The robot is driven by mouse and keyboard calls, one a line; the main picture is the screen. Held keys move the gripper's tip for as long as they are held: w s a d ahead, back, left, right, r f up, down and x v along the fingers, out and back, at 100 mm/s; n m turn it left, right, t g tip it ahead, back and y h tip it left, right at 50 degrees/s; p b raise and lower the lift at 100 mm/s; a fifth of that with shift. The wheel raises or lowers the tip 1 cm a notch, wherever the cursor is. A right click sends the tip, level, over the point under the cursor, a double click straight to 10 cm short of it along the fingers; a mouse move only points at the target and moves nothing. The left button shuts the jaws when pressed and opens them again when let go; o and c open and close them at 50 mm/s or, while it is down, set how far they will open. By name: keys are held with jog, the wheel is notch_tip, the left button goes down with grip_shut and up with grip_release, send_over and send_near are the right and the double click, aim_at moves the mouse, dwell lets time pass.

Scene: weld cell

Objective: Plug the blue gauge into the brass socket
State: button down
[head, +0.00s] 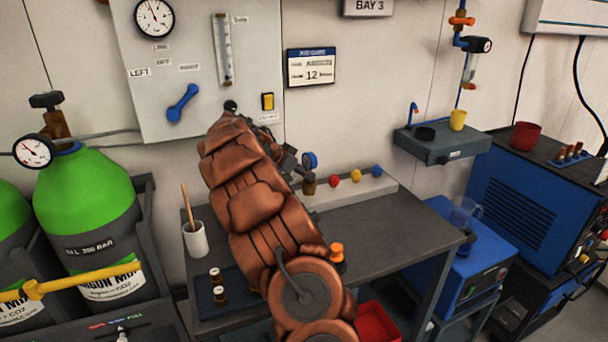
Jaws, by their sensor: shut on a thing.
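The blue gauge (310,160) has a blue round case and sits in front of the back wall, just right of my gripper (297,165). My gripper is dark, partly hidden behind my copper-coloured arm cover, and shut on the gauge. The brass socket (309,187) is at the left end of a pale rail, directly below the gauge. The gauge's lower end is too small and covered to tell whether it touches the socket.
The pale rail (378,187) also bears red, yellow and blue knobs on the dark bench (415,225). A white cup (196,240) with a stick and small brass-coloured parts (218,285) stand left of my arm. A wall shelf (440,150) is at the right.

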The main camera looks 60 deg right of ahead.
jog(key=shift+f+b, duration=0.4)
jog(key=shift+b, duration=0.1)
dwell(0.6)
jog(key=c, duration=1.1)
grip_release()
jog(key=b+v, duration=0.3)
jog(key=v, duration=0.8)
jog(key=shift+r, duration=0.1)
